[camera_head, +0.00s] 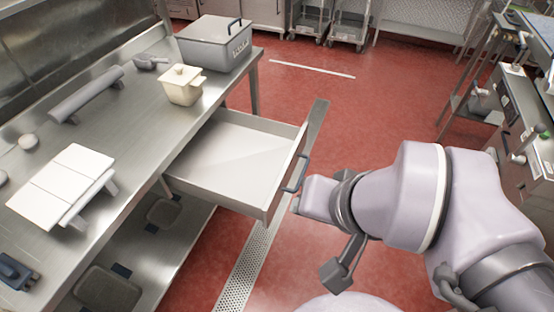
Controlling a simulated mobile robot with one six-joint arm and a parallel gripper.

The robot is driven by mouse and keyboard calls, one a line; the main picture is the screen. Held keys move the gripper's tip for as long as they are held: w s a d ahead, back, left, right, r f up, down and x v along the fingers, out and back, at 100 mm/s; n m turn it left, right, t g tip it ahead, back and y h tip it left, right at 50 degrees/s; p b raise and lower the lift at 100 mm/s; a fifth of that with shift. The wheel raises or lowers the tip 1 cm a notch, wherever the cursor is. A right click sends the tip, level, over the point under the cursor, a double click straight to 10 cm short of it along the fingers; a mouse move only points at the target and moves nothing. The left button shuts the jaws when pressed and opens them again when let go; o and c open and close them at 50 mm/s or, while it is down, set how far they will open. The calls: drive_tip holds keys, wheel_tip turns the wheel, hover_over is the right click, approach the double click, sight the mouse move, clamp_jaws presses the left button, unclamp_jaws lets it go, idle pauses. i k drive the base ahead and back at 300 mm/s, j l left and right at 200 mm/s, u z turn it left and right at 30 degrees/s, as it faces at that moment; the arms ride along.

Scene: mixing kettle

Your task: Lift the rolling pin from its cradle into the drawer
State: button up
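The rolling pin (86,94) looks like a long grey cylinder lying at an angle near the back of the steel counter. Small supports under it seem to be its cradle, but they are hard to make out. The drawer (233,153) under the counter is pulled out, and its pale inside looks empty. Its dark handle (297,175) is on the front panel. My gripper (312,197) is at the end of my arm, close to the drawer handle and far from the pin. I cannot tell whether it touches the handle, and its fingers do not show clearly.
The counter (140,110) also holds a grey lidded box (213,45), a cream pot (181,86), a small grey item (150,62) and a white slab on a stand (63,185). A shelf below holds pans (107,289).

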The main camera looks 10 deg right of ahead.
sight(60, 113)
drive_tip(key=u, duration=1.2)
